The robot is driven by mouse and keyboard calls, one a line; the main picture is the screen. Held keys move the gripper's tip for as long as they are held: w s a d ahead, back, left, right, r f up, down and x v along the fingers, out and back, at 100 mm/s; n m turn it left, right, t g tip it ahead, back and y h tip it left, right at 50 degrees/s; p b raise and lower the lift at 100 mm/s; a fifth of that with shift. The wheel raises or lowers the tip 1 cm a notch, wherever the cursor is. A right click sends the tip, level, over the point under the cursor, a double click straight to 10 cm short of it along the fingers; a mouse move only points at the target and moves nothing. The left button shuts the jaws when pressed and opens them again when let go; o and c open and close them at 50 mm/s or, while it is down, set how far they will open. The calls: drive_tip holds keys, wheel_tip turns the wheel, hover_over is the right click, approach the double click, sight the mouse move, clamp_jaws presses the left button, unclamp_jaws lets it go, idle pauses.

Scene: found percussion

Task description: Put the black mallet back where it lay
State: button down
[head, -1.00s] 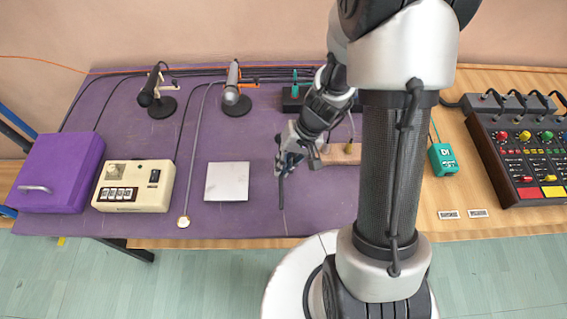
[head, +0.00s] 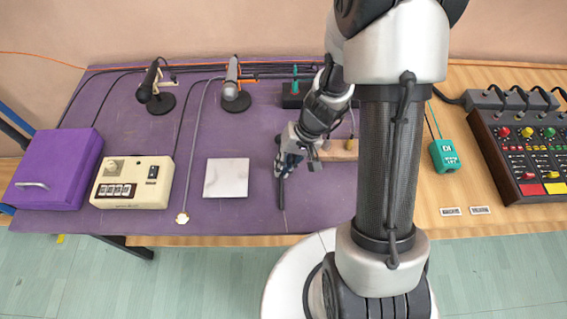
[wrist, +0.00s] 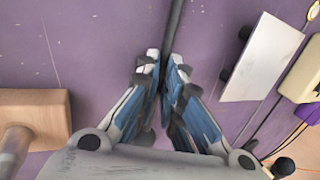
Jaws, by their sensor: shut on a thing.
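The black mallet (head: 281,194) is a dark, thin stick pointing toward the front edge of the purple table cover. My gripper (head: 283,170) is shut on it. In the wrist view its dark shaft (wrist: 174,28) runs from between my gripper's fingertips (wrist: 166,78) toward the top edge. My fingers hide part of the mallet. I cannot tell whether it touches the cover or hangs just above it.
A pale square plate (head: 226,178) lies left of the mallet. A wooden block (head: 341,150) is to its right, partly behind my arm. Bare cover surrounds the mallet's front end.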

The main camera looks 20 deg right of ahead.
drive_tip(key=shift+f, duration=0.1)
drive_tip(key=c, duration=1.7)
unclamp_jaws()
drive_tip(key=shift+o, duration=0.2)
drive_tip(key=v, duration=1.2)
drive_tip(key=s+a+r+n+t+h, duration=0.1)
drive_tip(key=s+a+r+t+h, duration=0.1)
drive_tip(key=s+r, duration=0.5)
drive_tip(key=s+a+r+n+t+h, duration=0.2)
drive_tip(key=s+r, duration=0.5)
drive_tip(key=r, duration=0.2)
drive_tip(key=shift+s+a+r, duration=0.2)
